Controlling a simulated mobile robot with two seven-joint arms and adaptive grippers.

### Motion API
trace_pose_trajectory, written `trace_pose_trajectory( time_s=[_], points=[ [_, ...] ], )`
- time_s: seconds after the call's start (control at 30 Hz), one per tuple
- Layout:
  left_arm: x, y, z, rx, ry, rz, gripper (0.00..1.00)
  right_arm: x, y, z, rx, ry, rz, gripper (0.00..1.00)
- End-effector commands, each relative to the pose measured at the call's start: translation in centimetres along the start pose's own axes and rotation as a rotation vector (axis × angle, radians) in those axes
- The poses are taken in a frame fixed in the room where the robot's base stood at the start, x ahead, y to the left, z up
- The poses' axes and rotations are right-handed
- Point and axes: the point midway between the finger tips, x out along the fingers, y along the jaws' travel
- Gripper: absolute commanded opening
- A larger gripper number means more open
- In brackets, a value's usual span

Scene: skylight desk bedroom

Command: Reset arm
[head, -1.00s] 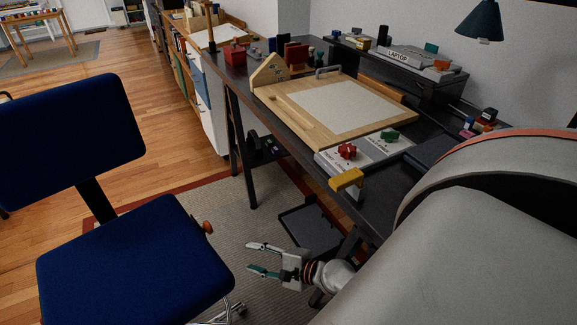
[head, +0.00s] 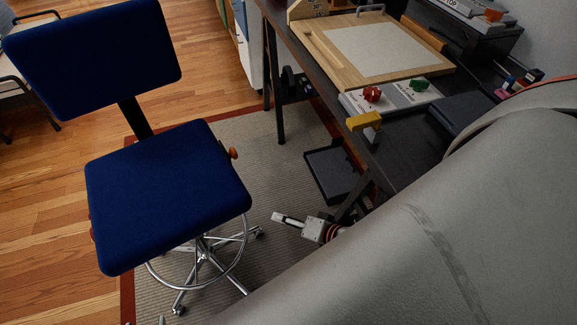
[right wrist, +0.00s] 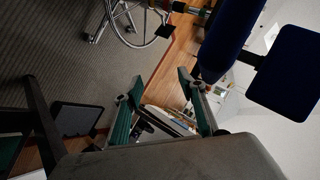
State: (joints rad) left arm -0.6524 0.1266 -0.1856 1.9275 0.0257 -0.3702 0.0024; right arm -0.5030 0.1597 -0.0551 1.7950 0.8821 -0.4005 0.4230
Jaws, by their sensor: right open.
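My right gripper (head: 280,218) shows in the head view above the striped rug, right of the chair seat and below the desk edge. It is seen nearly edge-on there, with one finger largely covering the other. In the right wrist view its two green-sided fingers (right wrist: 156,90) stand wide apart. Nothing is held between them; the floor and room show through the gap. A grey part of my own body fills the lower right of the head view. My left gripper is not identifiable in the head view.
A blue swivel chair (head: 165,185) with a chrome base stands left of the gripper. The dark desk (head: 405,155) holds a wooden board (head: 315,45), red and green knobs and a yellow block. A dark tray (head: 330,172) lies beneath. Bare rug (head: 265,150) separates chair and desk.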

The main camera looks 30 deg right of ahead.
Motion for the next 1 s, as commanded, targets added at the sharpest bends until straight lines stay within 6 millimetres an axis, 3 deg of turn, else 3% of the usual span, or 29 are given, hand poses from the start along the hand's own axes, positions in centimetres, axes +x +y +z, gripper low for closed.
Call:
trace_pose_trajectory(
  time_s=[0.67,0.77,1.0],
  points=[
    [0.0,0.0,-0.1,0.000,0.000,0.000,0.48,-0.2,0.0,0.3,-0.046,-0.001,0.008,0.40],
    [0.0,0.0,-0.1,0.000,0.000,0.000,0.48,-0.5,-0.1,1.0,-0.137,-0.004,0.018,0.40],
    [-0.2,0.3,-1.1,0.001,0.019,0.008,0.48,-2.4,-1.1,3.9,-0.676,-0.010,0.065,0.40]
  ],
)
